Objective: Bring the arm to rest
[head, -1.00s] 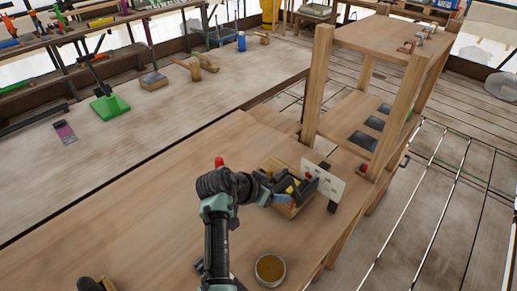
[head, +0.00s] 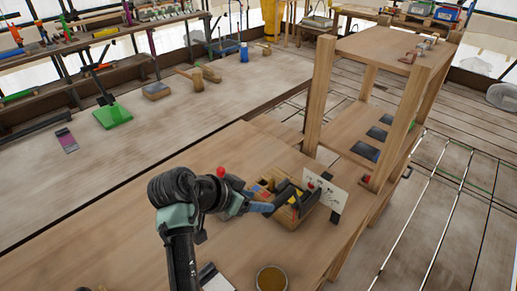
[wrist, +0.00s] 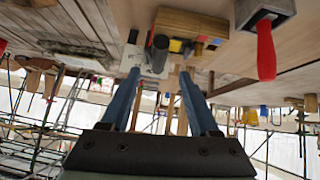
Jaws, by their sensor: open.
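My gripper (head: 266,208) is at the end of my bent arm, low over the wooden workbench (head: 130,225) in the head view. It is just left of a small wooden box (head: 290,215) with coloured pieces and a dark bar across it. In the wrist view my gripper (wrist: 158,78) has two blue fingers standing well apart, with nothing held between them. The wrist picture looks upside down, with the box (wrist: 190,24) near the top, beyond the fingertips. Part of the bench is hidden behind my arm.
A white card (head: 326,192) on dark supports stands right of the box. A round tin (head: 271,279) is at the front. A red-handled tool (wrist: 265,50) lies near my gripper. A wooden shelf frame (head: 320,95) rises at the back right. The bench's left part is largely clear.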

